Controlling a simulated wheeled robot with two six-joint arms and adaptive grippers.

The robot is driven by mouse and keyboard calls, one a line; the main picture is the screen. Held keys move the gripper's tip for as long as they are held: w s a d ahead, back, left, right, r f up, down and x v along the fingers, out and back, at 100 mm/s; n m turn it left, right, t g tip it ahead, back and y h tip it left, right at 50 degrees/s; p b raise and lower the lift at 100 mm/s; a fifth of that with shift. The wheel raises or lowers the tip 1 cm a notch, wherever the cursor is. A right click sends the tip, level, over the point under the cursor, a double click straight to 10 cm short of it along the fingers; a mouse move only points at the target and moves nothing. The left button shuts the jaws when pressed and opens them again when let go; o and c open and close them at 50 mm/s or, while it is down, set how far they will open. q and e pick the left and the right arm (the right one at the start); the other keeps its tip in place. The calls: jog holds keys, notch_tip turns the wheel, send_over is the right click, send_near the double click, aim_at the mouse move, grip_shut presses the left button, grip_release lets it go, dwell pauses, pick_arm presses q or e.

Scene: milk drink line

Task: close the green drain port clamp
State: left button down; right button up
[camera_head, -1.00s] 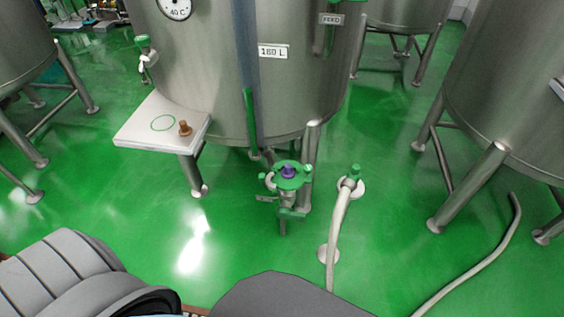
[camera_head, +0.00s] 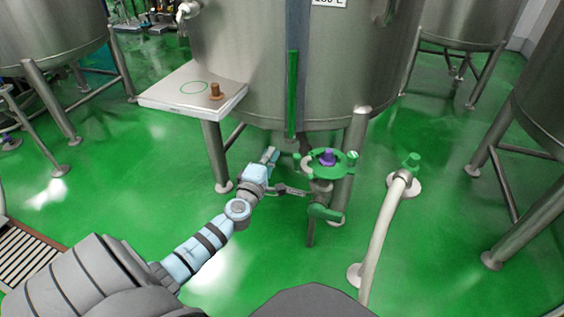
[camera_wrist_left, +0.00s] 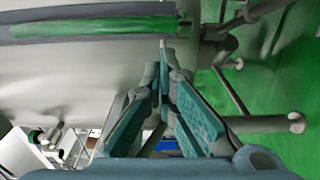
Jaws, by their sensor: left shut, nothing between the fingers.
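The green drain port clamp (camera_head: 322,170) is a round green fitting around a purple centre, low in front of the big steel tank. A green handle (camera_head: 325,212) sits just below it. My left gripper (camera_head: 270,154) is shut and empty, just left of the clamp and apart from it, in front of the tank's lower edge. In the left wrist view the fingers (camera_wrist_left: 164,45) meet at their tips close to the tank wall. I cannot tell there whether the clamp shows. Whether the clamp is open or shut is too small to tell. My right gripper is not in view.
The steel tank (camera_head: 255,80) stands behind, with a white shelf (camera_head: 165,98) holding a brown peg (camera_head: 215,91). A tank leg (camera_head: 352,150) stands close behind the clamp.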

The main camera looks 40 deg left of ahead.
aim_at(302, 162)
pick_arm(q)
jog(key=d, duration=0.1)
jog(key=w+d, duration=0.1)
jog(key=d, duration=0.1)
jog(key=shift+w+d, duration=0.2)
jog(key=shift+d, duration=0.05)
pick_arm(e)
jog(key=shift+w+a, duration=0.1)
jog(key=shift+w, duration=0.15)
